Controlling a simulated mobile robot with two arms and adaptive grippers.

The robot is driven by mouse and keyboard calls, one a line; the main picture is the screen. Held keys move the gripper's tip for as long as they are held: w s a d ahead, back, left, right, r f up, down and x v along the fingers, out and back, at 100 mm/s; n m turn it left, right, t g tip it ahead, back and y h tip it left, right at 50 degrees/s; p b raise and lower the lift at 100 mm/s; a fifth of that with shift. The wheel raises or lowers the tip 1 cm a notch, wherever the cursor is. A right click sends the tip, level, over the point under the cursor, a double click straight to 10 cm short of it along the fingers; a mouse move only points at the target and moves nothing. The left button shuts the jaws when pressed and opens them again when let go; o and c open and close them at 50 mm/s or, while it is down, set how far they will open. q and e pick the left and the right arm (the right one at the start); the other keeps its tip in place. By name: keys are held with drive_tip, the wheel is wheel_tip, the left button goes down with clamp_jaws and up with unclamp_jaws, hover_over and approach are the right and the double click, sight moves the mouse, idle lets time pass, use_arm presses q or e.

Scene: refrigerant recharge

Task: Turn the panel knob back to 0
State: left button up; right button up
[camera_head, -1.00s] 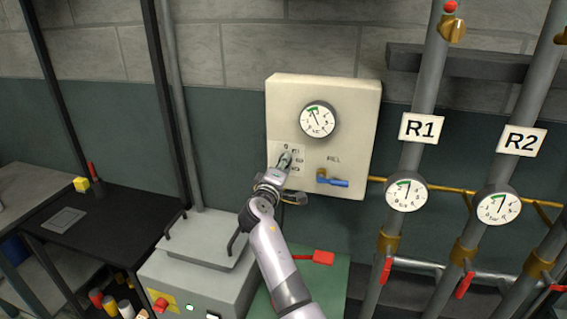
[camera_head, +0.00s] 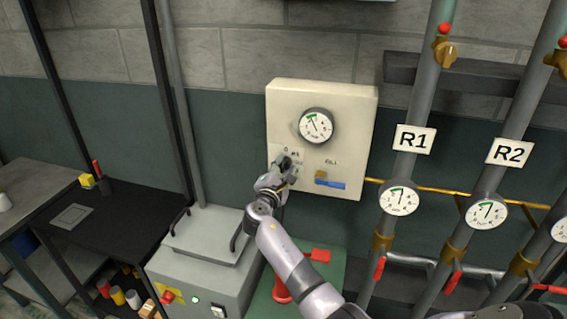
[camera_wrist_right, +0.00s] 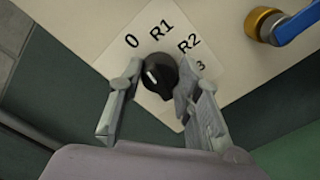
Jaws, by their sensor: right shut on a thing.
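The black panel knob (camera_wrist_right: 160,72) sits on a white label plate (camera_wrist_right: 178,118) marked 0, R1, R2 and a partly covered 3. A short white mark shows on the knob's left side in the right wrist view; which label it points to is hard to tell. My right gripper (camera_wrist_right: 156,84) is shut on the knob, one finger on each side. In the head view my right gripper (camera_head: 284,166) reaches up to the lower left of the cream panel (camera_head: 350,110) and mostly hides the knob. My left gripper is not in view.
A round gauge (camera_head: 316,126) is above the knob. A blue-handled valve (camera_head: 330,184) sits to its right. Pipes labelled R1 (camera_head: 414,139) and R2 (camera_head: 510,152) stand farther right. A grey machine (camera_head: 205,240) and a red-handled item (camera_head: 319,255) are below.

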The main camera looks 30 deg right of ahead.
drive_tip(key=shift+n+p, duration=0.6)
drive_tip(key=shift+n, duration=0.4)
drive_tip(key=shift+a+f, duration=0.1)
drive_tip(key=shift+f, duration=0.05)
drive_tip(key=o, duration=1.2)
drive_tip(key=shift+w, duration=0.1)
drive_tip(key=shift+c, duration=0.2)
drive_tip(key=v, duration=1.2)
